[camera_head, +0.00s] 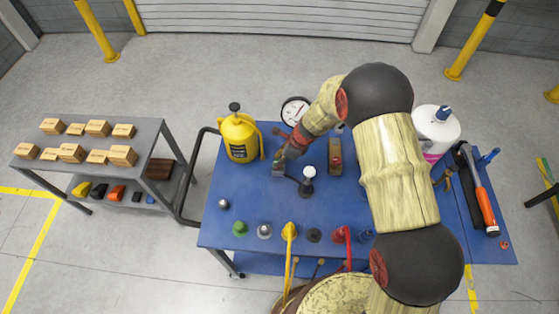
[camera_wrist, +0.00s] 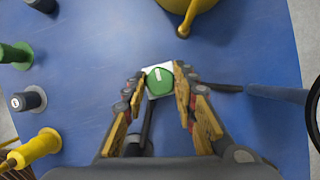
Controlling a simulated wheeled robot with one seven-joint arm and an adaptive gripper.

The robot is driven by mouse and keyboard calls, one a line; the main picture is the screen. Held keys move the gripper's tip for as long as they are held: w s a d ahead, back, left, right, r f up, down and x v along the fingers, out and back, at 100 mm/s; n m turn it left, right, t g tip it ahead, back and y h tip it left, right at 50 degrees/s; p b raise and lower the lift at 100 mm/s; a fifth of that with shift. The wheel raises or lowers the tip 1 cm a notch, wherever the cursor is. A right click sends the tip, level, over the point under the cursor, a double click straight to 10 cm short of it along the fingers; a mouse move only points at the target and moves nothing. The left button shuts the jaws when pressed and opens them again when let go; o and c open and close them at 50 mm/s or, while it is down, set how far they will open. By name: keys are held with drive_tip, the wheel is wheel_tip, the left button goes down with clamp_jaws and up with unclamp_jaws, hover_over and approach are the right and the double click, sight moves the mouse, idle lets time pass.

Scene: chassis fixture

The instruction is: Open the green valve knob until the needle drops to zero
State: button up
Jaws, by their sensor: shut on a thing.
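The green valve knob (camera_wrist: 159,82) has a white mark on its face and sits on a pale square base. My gripper (camera_wrist: 160,86) has its yellow-padded fingers on either side of the knob and is shut on it. In the head view my gripper (camera_head: 285,157) is over the blue table, and the knob is hidden. A round white gauge (camera_head: 295,110) stands just behind it at the table's far side; its needle is too small to read. Only the gauge's dark rim (camera_wrist: 312,105) shows at the right edge of the wrist view.
A yellow sprayer (camera_head: 240,138) stands left of my gripper. A white-topped black fitting (camera_head: 307,180) is close on the right. Several knobs, including another green one (camera_head: 239,228), line the front edge. A white container (camera_head: 436,130) and a hammer (camera_head: 485,205) are at right.

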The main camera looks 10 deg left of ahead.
drive_tip(key=shift+n, duration=0.4)
drive_tip(key=shift+c, duration=0.4)
drive_tip(key=n+g, duration=0.1)
drive_tip(key=n, duration=0.1)
drive_tip(key=shift+w+n, duration=0.1)
drive_tip(key=shift+n, duration=0.3)
drive_tip(key=n+g+b, duration=0.1)
drive_tip(key=n+g, duration=0.1)
drive_tip(key=n, duration=0.2)
drive_tip(key=shift+w+h, duration=0.1)
drive_tip(key=shift+h, duration=0.3)
drive_tip(key=n+g+h+b, duration=0.1)
drive_tip(key=n, duration=0.4)
drive_tip(key=shift+a, duration=0.1)
drive_tip(key=shift+w+n+g+h+b, duration=0.1)
drive_tip(key=shift+n+g+h+b, duration=0.5)
drive_tip(key=shift+n, duration=1.4)
drive_tip(key=o, duration=1.2)
drive_tip(key=shift+c, duration=0.2)
